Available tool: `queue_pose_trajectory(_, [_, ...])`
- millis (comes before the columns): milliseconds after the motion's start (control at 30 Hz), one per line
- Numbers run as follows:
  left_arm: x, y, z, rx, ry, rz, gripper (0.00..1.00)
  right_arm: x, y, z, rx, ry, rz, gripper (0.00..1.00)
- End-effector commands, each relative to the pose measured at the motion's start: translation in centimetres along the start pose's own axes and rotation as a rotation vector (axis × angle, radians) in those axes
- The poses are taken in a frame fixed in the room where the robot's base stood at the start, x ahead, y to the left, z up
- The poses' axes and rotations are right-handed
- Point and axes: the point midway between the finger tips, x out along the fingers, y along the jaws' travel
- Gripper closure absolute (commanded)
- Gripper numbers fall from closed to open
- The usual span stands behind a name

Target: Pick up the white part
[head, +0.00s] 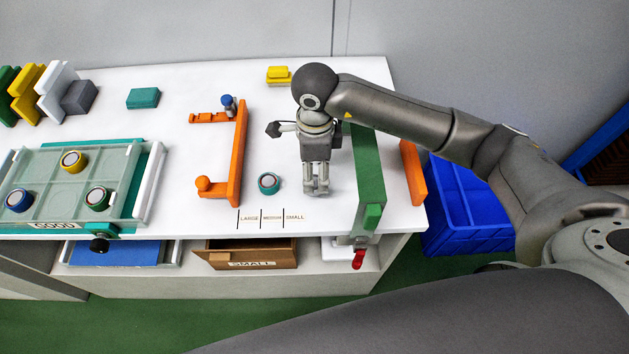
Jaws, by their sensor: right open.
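A white angled part (57,92) stands at the far left of the table, in a row with yellow and green parts and a grey block. My right gripper (316,190) points down over the right side of the table, far to the right of the white part. It is open, its fingers are close together, and I see nothing between them. Whether the fingertips touch the table I cannot tell. My left gripper is not in view.
An orange bracket (239,150) and a small round speaker part (268,183) lie left of the right gripper. A green bar (367,180) stands close on its right. A clear tray (60,170) holds several round parts. A blue crate (465,215) is beyond the table's right edge.

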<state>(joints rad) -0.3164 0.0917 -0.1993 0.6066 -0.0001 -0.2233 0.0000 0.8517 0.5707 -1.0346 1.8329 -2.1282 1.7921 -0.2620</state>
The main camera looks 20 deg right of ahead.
Motion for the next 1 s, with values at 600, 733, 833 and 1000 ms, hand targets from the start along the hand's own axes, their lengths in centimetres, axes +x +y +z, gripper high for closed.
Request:
queue_pose_trajectory(600, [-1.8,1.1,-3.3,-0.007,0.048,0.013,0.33,4.9,0.2,0.1,-0.001,0.000,0.001,0.33])
queue_pose_trajectory(733, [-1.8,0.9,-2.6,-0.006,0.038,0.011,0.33,4.9,0.2,0.2,0.000,0.000,0.001,0.49])
queue_pose_trajectory(833, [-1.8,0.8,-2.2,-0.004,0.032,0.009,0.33,4.9,0.2,0.2,0.000,0.000,0.001,0.61])
queue_pose_trajectory(1000, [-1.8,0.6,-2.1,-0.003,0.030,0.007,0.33,4.9,0.2,0.2,0.000,0.000,0.001,0.83])
